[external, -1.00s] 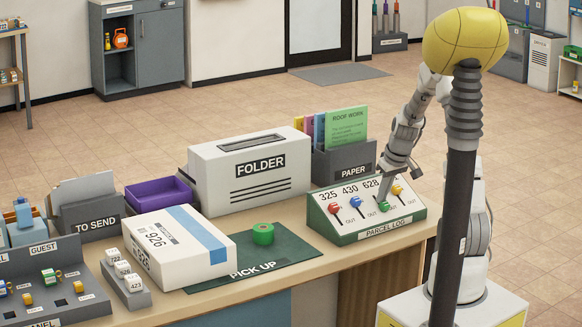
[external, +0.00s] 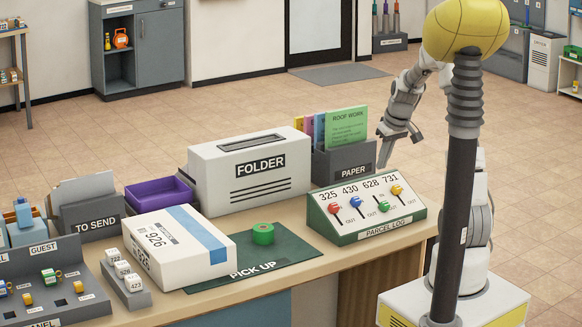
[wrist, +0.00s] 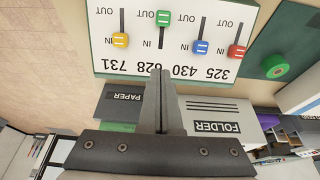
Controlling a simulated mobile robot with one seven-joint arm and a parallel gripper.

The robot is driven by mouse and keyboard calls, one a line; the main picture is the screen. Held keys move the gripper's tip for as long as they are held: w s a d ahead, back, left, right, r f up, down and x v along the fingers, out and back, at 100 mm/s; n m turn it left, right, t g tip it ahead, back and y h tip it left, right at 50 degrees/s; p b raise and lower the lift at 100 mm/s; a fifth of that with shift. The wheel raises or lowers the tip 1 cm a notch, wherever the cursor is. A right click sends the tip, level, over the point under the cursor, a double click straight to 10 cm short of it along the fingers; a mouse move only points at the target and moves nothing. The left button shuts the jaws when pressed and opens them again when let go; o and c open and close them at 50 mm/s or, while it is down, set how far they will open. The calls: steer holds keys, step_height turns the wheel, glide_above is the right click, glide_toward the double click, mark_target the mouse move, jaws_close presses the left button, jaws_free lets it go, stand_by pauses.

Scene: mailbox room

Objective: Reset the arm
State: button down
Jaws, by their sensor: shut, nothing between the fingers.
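My gripper (external: 380,165) is shut and empty. It hangs in the air above the back edge of the parcel log box, near the paper holder. In the wrist view its closed fingers (wrist: 161,75) point at the panel. The parcel log box (external: 368,234) has a row of coloured levers: red (external: 334,208), blue (external: 361,202), green (external: 384,207) and yellow (external: 397,190). In the wrist view the panel (wrist: 185,20) appears upside down, with the green lever (wrist: 162,18) at the OUT end and the others nearer the IN end.
The paper holder (external: 343,163) and the folder machine (external: 208,175) stand behind the panel. A green round object (external: 263,233) lies on the pick up mat (external: 295,250). A white parcel (external: 165,262) sits to its left. The air above the counter is clear.

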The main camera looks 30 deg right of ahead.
steer(key=shift+v, duration=0.95)
steer(key=s+a+r, duration=1)
steer(key=a, duration=0.2)
steer(key=s+a+t, duration=0.1)
steer(key=s+a, duration=0.1)
steer(key=s, duration=0.5)
steer(key=s+a+t, duration=0.1)
steer(key=s+a, duration=0.2)
steer(key=s, duration=0.5)
step_height(320, 180, down, 19)
steer(key=b, duration=1.8)
steer(key=shift+b, duration=0.4)
steer(key=shift+w+d+r, duration=0.1)
steer(key=shift+w+r, duration=0.05)
steer(key=shift+r, duration=0.05)
